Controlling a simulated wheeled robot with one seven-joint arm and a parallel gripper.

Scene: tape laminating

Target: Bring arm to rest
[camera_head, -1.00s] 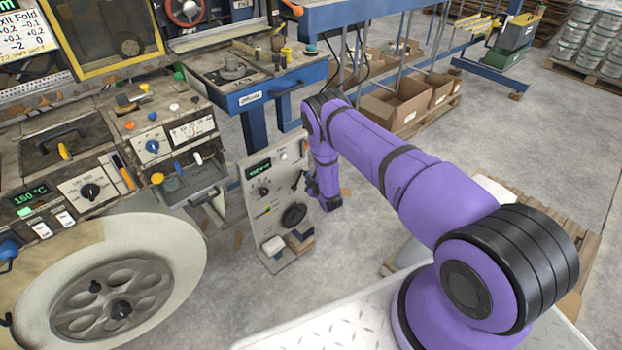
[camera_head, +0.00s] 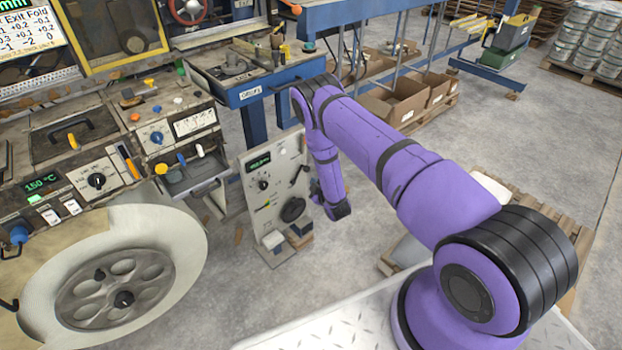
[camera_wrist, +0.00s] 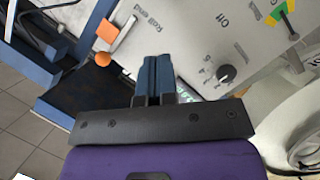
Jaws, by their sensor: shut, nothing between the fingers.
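My purple arm (camera_head: 424,190) reaches out from the lower right in the head view, bends at its far joint and hangs down beside a grey control panel. Its dark wrist end (camera_head: 340,209) is just right of that panel; the gripper's fingers are hard to make out there. In the wrist view my gripper (camera_wrist: 154,62) is shut, its two dark blue fingers together with nothing between them. The fingers point toward a grey panel face (camera_wrist: 190,35) with a black knob (camera_wrist: 226,73) and the words "Roll end". I cannot tell whether they touch it.
The control panel (camera_head: 280,182) stands close to my wrist. A machine with a large roll (camera_head: 125,280) and knobs fills the left. A blue workbench (camera_head: 262,90) stands behind. Cardboard boxes (camera_head: 395,103) and a pallet (camera_head: 560,230) lie beyond and right. Open floor shows at right.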

